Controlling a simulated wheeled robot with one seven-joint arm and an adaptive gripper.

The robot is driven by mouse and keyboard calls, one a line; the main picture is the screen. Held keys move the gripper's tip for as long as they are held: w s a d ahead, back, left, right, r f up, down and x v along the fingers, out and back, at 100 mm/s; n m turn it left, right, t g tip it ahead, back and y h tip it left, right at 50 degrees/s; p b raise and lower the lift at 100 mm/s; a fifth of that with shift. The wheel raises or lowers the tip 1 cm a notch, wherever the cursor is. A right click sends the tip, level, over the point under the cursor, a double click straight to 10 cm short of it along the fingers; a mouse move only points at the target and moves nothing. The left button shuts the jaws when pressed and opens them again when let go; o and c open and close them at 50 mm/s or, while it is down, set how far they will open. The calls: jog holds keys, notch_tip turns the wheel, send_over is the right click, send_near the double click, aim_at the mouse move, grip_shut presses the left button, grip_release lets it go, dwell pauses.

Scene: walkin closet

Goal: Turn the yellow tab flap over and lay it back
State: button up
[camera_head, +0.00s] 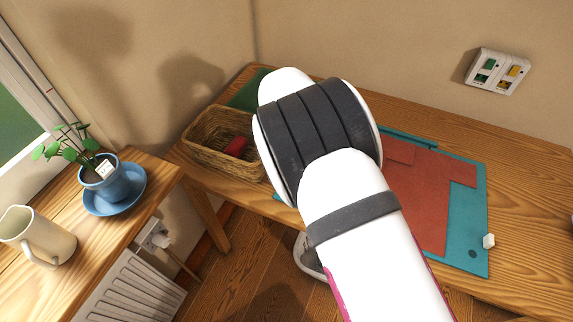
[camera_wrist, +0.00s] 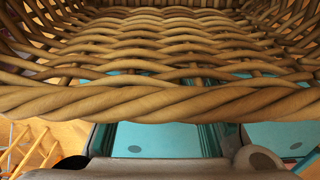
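A teal board (camera_head: 478,225) lies on the wooden table with a red, cut-out-shaped sheet (camera_head: 425,205) on it. A smaller red piece (camera_head: 400,152) shows near its back edge. I see no yellow tab flap in either view; my arm covers the board's left part in the head view. My gripper is hidden behind my arm there. In the wrist view, grey and dark parts of my gripper (camera_wrist: 170,168) show along the bottom edge, below a close wicker rim. Its fingertips are not clear, so I cannot tell whether it is open or shut. Teal surfaces (camera_wrist: 160,140) show beyond it.
A wicker basket (camera_head: 205,155) holding a red object (camera_head: 236,147) stands left of my arm; wickerwork (camera_wrist: 160,103) fills much of the wrist view. A plant pot (camera_head: 103,180) and jug (camera_head: 40,238) stand left.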

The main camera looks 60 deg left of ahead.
jog(key=shift+o, duration=0.6)
jog(key=shift+s, duration=0.15)
jog(key=shift+w, duration=0.2)
jog(key=shift+r, duration=0.2)
notch_tip(320, 180, up, 12)
jog(key=shift+s+a+f, duration=0.2)
jog(key=shift+a, duration=0.05)
